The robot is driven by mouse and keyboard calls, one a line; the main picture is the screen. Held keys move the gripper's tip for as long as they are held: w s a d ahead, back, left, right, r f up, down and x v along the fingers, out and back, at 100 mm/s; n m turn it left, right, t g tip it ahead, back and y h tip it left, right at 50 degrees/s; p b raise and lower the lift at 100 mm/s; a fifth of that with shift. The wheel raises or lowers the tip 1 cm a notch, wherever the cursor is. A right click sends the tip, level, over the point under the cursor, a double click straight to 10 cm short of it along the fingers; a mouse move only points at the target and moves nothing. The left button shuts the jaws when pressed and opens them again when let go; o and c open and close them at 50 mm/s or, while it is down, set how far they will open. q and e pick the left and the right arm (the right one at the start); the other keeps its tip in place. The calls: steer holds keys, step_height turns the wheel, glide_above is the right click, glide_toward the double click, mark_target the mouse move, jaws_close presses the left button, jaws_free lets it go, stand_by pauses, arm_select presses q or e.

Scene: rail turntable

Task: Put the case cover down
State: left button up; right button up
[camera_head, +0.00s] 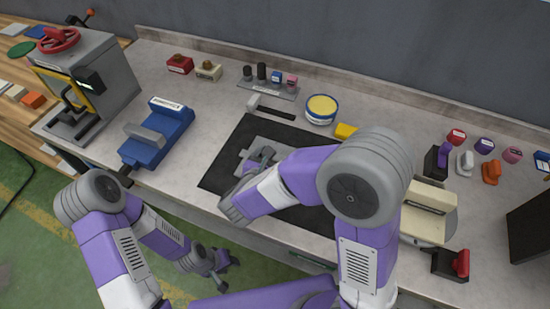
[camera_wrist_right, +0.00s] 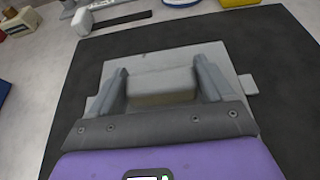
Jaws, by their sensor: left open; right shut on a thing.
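The case cover (camera_head: 262,153) is a light grey plate with a raised block on top. It is at the dark mat (camera_head: 215,178) on the bench, and my right arm partly hides it in the head view. In the right wrist view the cover (camera_wrist_right: 210,52) shows side tabs and lies flat over the mat (camera_wrist_right: 285,60). My right gripper (camera_wrist_right: 165,85) is shut on its raised block, with one finger on each side. I cannot tell whether the cover touches the mat. My left gripper (camera_head: 218,268) is open and empty, low in front of the bench edge.
A blue vise (camera_head: 158,138) stands left of the mat and a grey press (camera_head: 92,75) further left. A yellow-topped tin (camera_head: 321,108) and a hammer (camera_head: 270,108) lie behind the mat. A cream machine (camera_head: 428,220) and a red-knobbed box (camera_head: 452,264) stand to the right.

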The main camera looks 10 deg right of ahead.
steer(key=shift+r, duration=0.15)
steer(key=shift+f, duration=0.2)
steer(key=o, duration=1.4)
steer(key=shift+r, duration=0.1)
steer(key=shift+s+a+r, duration=0.15)
steer(key=shift+s+r, duration=0.05)
steer(key=shift+r, duration=0.05)
steer(key=p+v, duration=0.3)
steer(key=v, duration=0.7)
steer(key=shift+s+a+r, duration=0.1)
steer(key=shift+s+a, duration=0.15)
steer(key=shift+s+a+r, duration=0.1)
steer(key=shift+s+a, duration=0.05)
steer(key=shift+s, duration=0.2)
